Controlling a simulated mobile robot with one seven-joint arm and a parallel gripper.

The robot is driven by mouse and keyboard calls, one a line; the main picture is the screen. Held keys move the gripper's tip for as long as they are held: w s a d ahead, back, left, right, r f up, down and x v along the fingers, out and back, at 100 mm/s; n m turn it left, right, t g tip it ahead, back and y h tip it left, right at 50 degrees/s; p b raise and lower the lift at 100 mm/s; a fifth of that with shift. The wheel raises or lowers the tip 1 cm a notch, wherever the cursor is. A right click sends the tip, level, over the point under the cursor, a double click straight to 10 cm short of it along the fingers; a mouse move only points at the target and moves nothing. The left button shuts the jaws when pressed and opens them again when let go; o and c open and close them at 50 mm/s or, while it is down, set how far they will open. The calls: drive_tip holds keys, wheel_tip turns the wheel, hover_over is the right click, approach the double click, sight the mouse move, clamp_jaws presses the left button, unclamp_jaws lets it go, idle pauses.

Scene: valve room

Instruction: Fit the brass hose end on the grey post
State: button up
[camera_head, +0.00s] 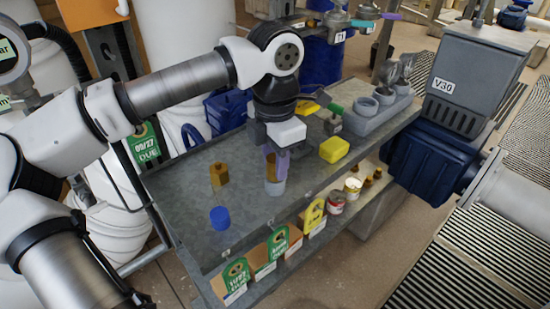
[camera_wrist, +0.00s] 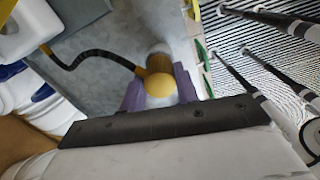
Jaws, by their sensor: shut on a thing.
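My gripper (camera_head: 276,163), with purple fingers, is shut on the brass hose end above the left half of the grey bench. The brass hose end (camera_head: 270,167) shows as a brown-gold piece between the fingers. In the wrist view its rounded yellow top (camera_wrist: 160,86) sits between both fingers, and a black hose (camera_wrist: 95,55) runs up to its side. The grey post (camera_head: 275,187) stands upright on the bench directly below the fingers, its upper part hidden by them. I cannot tell whether the hose end touches the post or how far over it sits.
The grey bench (camera_head: 180,200) holds a brown bottle-like piece (camera_head: 219,176), a blue cap (camera_head: 220,217) and a yellow block (camera_head: 334,149). A grey holder with round cups (camera_head: 372,108) stands at the back right. Tins and cartons line the lower shelf. The bench's front left is clear.

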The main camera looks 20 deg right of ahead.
idle(0.4)
drive_tip(key=o, duration=0.9)
drive_tip(key=shift+o, duration=0.2)
wheel_tip(320, 180, up, 14)
drive_tip(key=shift+s+f, duration=0.15)
